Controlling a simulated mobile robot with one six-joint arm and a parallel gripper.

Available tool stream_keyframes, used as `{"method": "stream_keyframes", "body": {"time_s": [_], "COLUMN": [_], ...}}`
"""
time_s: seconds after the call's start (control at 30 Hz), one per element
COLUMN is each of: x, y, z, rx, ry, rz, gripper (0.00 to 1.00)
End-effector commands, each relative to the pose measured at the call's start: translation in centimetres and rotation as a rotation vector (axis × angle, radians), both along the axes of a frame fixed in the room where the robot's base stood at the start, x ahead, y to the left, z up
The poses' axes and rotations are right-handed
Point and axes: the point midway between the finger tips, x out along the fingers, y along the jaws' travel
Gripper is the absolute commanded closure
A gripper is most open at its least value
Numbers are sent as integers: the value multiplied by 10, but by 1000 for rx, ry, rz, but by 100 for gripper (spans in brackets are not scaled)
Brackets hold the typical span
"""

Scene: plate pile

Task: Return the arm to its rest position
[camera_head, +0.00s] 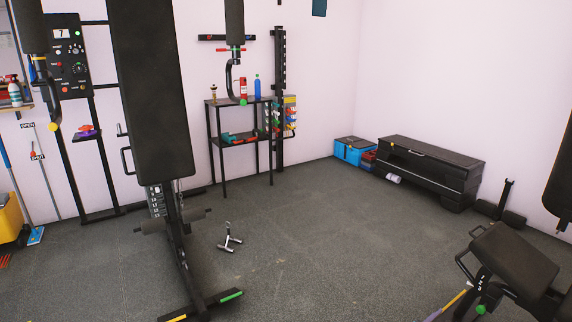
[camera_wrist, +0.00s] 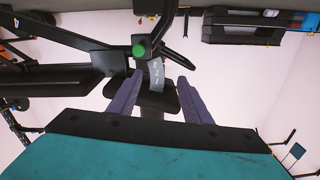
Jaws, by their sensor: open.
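My gripper (camera_wrist: 160,80) shows in the wrist view. Its two purple-grey fingers stand apart, and nothing is between their tips except the background. Behind them is black gym equipment (camera_wrist: 152,102) with a pale label strip and a green round cap (camera_wrist: 138,50). I cannot tell how far it is from the fingers. The wide teal and black part across the bottom of the wrist view is my gripper's own body. My arm and gripper do not show in the head view, so the arm's overall pose is hidden.
In the head view a tall padded bench (camera_head: 150,90) stands at left. A small metal handle (camera_head: 230,237) lies on the floor. A shelf rack (camera_head: 240,140) with bottles stands by the wall. A black chest (camera_head: 430,168) is at back right, another padded machine (camera_head: 515,258) at lower right. The middle floor is open.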

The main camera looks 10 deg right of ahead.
Motion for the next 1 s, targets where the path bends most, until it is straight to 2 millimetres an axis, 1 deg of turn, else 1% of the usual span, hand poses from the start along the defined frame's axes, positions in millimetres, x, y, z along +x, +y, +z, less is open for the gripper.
{"method": "stream_keyframes", "body": {"time_s": [0.03, 0.17, 0.37, 0.57, 0.6, 0.67, 0.7, 0.77, 0.8, 0.87, 0.9, 0.97, 1.0], "x": [13, 39, 74, 109, 115, 124, 130, 137, 141, 146, 148, 150, 149], "y": [13, 48, 108, 178, 193, 216, 233, 259, 276, 302, 321, 349, 368], "z": [13, 29, 55, 74, 77, 80, 81, 83, 84, 84, 84, 84, 83], "rx": [2, 7, 8, 33, 42, 59, 72, 95, 109, 134, 153, 183, 204], "ry": [3, 9, 34, 88, 102, 125, 143, 169, 189, 222, 246, 285, 313], "rz": [24, 80, 182, 331, 364, 417, 456, 513, 552, 612, 653, 715, 757], "gripper": [55, 55, 55, 55, 55, 55, 55, 55, 55, 55, 55, 55, 55]}}
